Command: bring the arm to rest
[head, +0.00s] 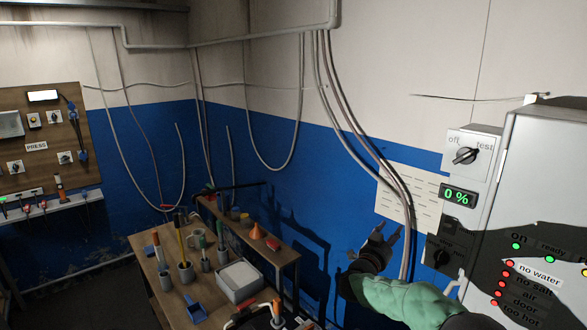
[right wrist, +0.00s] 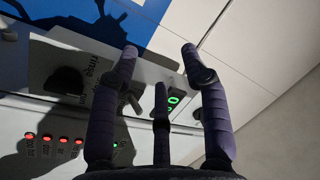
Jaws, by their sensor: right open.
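My right gripper (head: 386,238) is raised in front of the blue and white wall, just left of the control cabinet (head: 555,165). Its dark fingers are spread and nothing is between them. The green-sleeved right arm comes in from the lower right. In the right wrist view the gripper (right wrist: 159,50) shows its fingers apart and empty, with a panel knob (right wrist: 66,84) and the green display (right wrist: 173,99) beyond them. My left gripper is not in view.
An off/test knob (head: 466,155) and a 0 % display (head: 457,196) sit beside the cabinet, near a lower dark knob (head: 440,258). Red lamps glow by "no water" and other labels. A cluttered bench (head: 160,285) and a wooden PRESS board (head: 60,120) stand left.

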